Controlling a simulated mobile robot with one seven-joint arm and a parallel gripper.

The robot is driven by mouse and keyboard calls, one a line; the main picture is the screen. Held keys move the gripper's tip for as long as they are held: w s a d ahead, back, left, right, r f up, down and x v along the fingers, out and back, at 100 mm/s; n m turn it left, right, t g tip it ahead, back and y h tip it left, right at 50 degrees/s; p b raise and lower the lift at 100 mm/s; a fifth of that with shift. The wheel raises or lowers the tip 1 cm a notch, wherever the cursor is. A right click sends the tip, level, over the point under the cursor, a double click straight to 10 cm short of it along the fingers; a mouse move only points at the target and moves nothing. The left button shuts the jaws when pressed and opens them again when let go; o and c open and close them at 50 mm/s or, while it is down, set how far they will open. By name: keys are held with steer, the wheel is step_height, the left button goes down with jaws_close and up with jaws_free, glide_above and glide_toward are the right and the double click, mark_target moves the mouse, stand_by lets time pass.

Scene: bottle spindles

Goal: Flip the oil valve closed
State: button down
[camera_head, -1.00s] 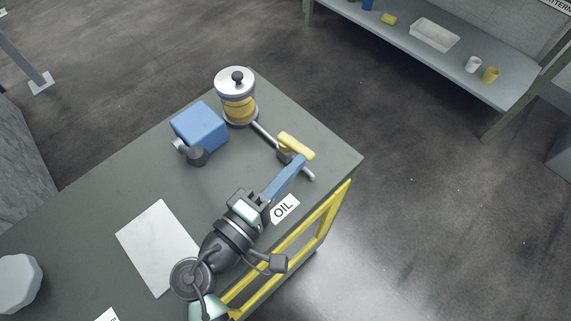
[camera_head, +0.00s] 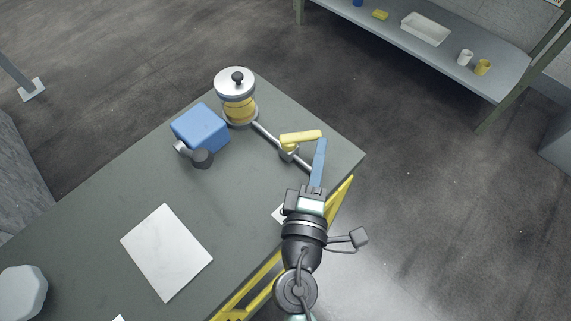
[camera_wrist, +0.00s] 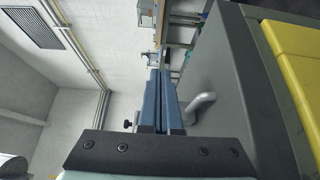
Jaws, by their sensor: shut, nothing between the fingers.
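The oil valve has a yellow handle (camera_head: 302,137) on a thin grey pipe (camera_head: 266,132). The pipe runs from a silver-topped oil container (camera_head: 237,97) holding yellow liquid toward the table's right edge. The handle now points right, at an angle across the pipe. My gripper (camera_head: 320,144) is shut and empty, its blue fingers just right of the handle's right end; I cannot tell whether they touch. In the wrist view the shut fingers (camera_wrist: 158,100) point ahead, left of the curved pipe end (camera_wrist: 201,106); the handle is not clearly visible there.
A blue box (camera_head: 199,127) with a dark knob stands left of the pipe. A white sheet (camera_head: 166,253) lies on the grey table (camera_head: 110,215). The OIL label is mostly hidden by my arm. A yellow frame (camera_head: 243,298) runs along the table's front side.

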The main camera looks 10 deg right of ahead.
steer(key=shift+w+d+y, duration=0.15)
steer(key=shift+w+d, duration=0.25)
steer(key=shift+w, duration=0.2)
steer(key=shift+w+d+y, duration=0.15)
steer(key=shift+w+d, duration=0.2)
steer(key=shift+w, duration=0.25)
steer(key=shift+w+d, duration=0.1)
steer(key=shift+w, duration=0.4)
stand_by(0.7)
